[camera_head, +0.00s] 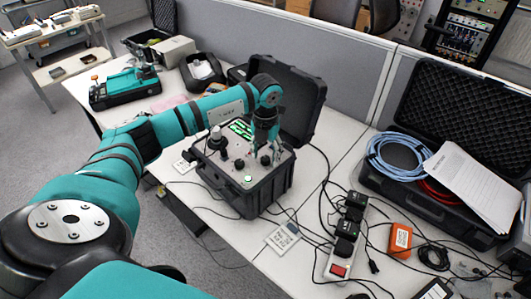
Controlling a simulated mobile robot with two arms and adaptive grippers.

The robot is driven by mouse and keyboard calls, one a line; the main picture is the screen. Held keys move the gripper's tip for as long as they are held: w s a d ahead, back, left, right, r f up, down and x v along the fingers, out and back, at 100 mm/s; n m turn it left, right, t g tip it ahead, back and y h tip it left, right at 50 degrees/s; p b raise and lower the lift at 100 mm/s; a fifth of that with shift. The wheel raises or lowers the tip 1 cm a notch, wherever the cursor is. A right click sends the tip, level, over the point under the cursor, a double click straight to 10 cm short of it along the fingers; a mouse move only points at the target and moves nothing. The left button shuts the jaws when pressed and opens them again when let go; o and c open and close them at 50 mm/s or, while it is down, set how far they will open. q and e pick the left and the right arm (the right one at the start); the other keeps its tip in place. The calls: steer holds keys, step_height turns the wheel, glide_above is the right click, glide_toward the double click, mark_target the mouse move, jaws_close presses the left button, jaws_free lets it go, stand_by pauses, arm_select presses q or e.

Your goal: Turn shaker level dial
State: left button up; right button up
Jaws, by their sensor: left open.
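The shaker (255,199) is a black open case with a light control panel on the white desk, its lid raised behind it. The panel carries a green-lit display (240,128), a silver cylinder on the left, a glowing button (248,178) and several black knobs. One black knob (239,163) is left of my gripper; which knob is the level dial I cannot tell. My left gripper (265,153) points down from above over the right part of the panel, close to a black knob (265,160). Its fingers are open, and contact with the knob is unclear. My right gripper is not in view.
A power strip (340,255) with black adapters and an orange box (400,240) lie to the right among loose cables. An open case (440,205) with blue cable and papers stands far right. A grey partition (340,55) runs behind the desk.

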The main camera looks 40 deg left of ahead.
arm_select(q)
steer(key=shift+f, duration=0.5)
jaws_close()
steer(key=shift+n, duration=0.3)
steer(key=n, duration=1.2)
steer(key=shift+w+r+p, duration=0.1)
steer(key=shift+p, duration=0.3)
steer(key=shift+n, duration=0.3)
